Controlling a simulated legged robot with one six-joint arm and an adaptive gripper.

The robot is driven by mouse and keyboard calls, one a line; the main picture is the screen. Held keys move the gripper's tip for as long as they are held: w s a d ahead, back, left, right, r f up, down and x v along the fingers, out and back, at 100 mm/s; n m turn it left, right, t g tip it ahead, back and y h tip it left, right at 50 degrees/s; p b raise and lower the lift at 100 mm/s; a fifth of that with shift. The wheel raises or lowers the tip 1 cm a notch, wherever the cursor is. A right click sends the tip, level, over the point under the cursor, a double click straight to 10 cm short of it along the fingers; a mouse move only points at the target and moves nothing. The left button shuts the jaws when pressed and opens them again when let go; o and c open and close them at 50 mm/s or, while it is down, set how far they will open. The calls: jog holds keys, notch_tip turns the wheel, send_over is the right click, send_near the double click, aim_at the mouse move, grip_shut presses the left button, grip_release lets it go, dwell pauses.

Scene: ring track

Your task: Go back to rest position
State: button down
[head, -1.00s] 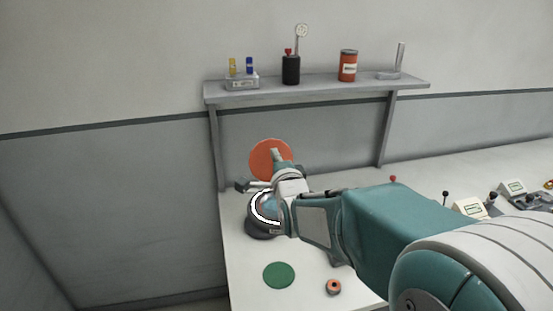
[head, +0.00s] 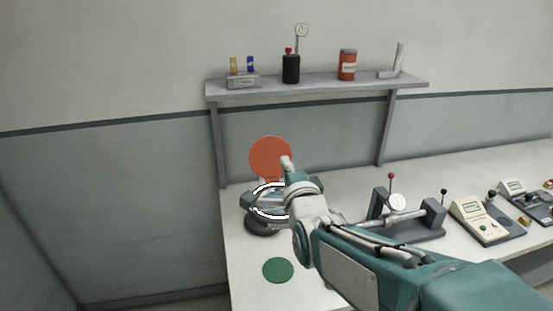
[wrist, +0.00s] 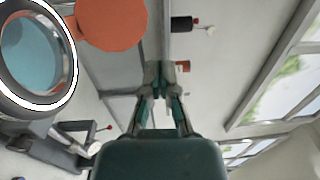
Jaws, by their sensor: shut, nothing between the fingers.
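My gripper (wrist: 166,72) shows in the wrist view with its two fingers together at the tips and nothing between them. The wrist view looks past it at the wall and windows, turned sideways. In the head view my arm reaches in from the lower right, and its end stands above the white bench (head: 245,260), in front of an orange disc (head: 268,152). The fingertips are hard to make out there. The orange disc also shows in the wrist view (wrist: 112,24), left of the fingers and apart from them.
A ring-rimmed magnifier (head: 258,212) stands close beside my arm's end. A green disc (head: 278,270) lies on the bench. A dial gauge stand (head: 430,220) and control boxes (head: 480,222) stand to the right. A shelf (head: 320,88) holding small items is above.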

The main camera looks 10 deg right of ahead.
jog(key=s+f+n+g, duration=0.5)
jog(key=s+n, duration=0.4)
jog(key=s, duration=0.2)
jog(key=s+f+n+g, duration=0.5)
jog(key=s+n+g, duration=0.3)
jog(key=s, duration=0.3)
jog(key=shift+d+f+n, duration=0.25)
jog(key=shift+f+n, duration=0.1)
jog(key=shift+n, duration=0.15)
